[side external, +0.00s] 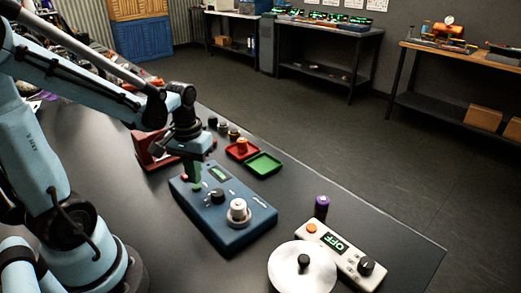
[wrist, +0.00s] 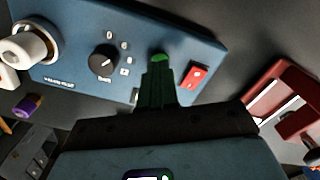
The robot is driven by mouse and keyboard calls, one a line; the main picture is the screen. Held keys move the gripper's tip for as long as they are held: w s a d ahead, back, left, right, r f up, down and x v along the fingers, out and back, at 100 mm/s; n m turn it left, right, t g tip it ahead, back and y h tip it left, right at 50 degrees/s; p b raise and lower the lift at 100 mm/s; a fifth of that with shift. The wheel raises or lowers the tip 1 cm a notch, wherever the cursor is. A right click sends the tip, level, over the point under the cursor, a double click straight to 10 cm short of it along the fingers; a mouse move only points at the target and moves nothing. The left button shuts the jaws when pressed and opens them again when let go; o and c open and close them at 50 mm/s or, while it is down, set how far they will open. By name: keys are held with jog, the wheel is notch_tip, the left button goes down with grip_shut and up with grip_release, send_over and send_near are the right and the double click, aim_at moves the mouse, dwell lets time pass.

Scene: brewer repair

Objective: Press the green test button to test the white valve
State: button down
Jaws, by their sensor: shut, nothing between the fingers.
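The blue test box (side external: 228,222) sits on the dark table under my gripper. The white valve (side external: 238,208) stands upright in the round socket at its near right end; it also shows at the left of the wrist view (wrist: 30,46). My gripper (side external: 194,180) points down over the box's far left end, its dark green fingers shut and empty. In the wrist view, the green test button (wrist: 159,57) shows right at the fingertips (wrist: 158,70), partly covered by them. I cannot tell whether they touch. A red switch (wrist: 195,76) is beside the fingers, and a black knob (wrist: 103,60) lies between button and valve.
A red holder (side external: 148,155) stands behind the box. A red tray (side external: 238,156) and a green tray (side external: 264,164) lie at the table's far edge. A purple-topped part (side external: 322,203), a white unit reading OFF (side external: 350,253) and a round white plate (side external: 290,262) are at right.

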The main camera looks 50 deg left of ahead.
jog(key=shift+f, duration=0.9)
jog(key=shift+r, duration=2.2)
jog(key=shift+r, duration=0.15)
jog(key=shift+r, duration=2.9)
jog(key=w+d+f+m+t, duration=0.1)
jog(key=w+d+m+t, duration=0.1)
jog(key=d+m+t, duration=0.4)
jog(key=d+t, duration=0.1)
jog(key=d, duration=0.3)
jog(key=shift+w+d, duration=0.15)
jog(key=shift+w, duration=0.1)
